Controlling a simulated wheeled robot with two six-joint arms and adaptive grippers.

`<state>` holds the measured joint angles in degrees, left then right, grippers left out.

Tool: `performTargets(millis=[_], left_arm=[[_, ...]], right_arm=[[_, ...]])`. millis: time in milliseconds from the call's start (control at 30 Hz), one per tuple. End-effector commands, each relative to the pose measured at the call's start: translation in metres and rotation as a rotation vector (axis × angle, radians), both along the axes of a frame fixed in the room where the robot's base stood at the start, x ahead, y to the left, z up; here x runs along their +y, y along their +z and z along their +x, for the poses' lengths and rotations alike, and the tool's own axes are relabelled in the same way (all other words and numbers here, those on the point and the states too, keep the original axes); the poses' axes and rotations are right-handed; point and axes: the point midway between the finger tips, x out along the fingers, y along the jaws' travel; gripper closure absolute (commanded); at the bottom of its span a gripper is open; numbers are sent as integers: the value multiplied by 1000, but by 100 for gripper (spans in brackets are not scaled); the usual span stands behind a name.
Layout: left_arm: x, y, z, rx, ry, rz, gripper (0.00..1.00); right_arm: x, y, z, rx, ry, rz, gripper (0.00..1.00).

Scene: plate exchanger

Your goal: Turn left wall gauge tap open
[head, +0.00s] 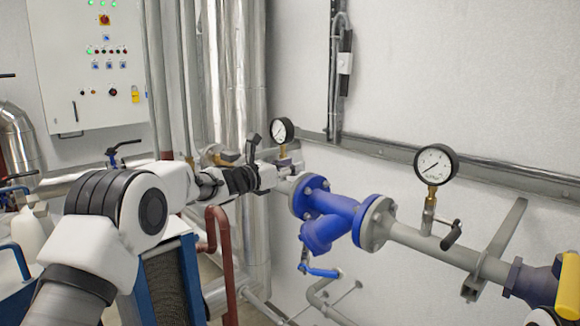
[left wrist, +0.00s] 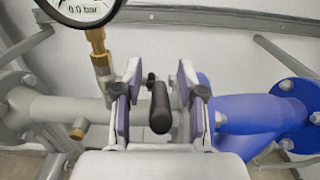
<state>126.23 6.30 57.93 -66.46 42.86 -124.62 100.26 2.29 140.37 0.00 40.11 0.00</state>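The left wall gauge (head: 283,131) is a round white dial with a black rim on a brass stem. In the left wrist view its lower part (left wrist: 88,8) shows and reads 0.0 bar. Below it, the tap has a black handle (left wrist: 160,108), which points towards the camera and a little down. My left gripper (left wrist: 158,95) is open, with one finger on each side of the handle and a visible gap on both sides. In the head view my left gripper (head: 268,168) is in front of the pipe just below the gauge and hides the tap. My right gripper is not in view.
A blue strainer (head: 322,213) sits on the pipe right of my gripper. Further right are a second gauge (head: 436,164) and its black-handled tap (head: 451,234). A blue-handled valve (head: 320,270) hangs below. Red pipes (head: 222,250) stand under my left arm.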

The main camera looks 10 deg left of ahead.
Motion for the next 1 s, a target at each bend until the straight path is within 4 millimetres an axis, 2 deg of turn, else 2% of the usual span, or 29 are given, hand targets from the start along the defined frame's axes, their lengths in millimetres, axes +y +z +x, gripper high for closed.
performTargets(millis=[233,367,467,733,900,1000], left_arm=[[0,0,0,0,0,-1,58],[6,0,-7,2,1,-3,58],[16,0,-21,3,2,-4,58],[53,-2,-79,2,1,-6,58],[65,-2,-98,0,1,-1,58],[66,-3,-100,1,-1,-1,58]], right_arm=[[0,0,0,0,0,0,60],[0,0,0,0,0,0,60],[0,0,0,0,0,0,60],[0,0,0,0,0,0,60],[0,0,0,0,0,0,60],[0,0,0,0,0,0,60]])
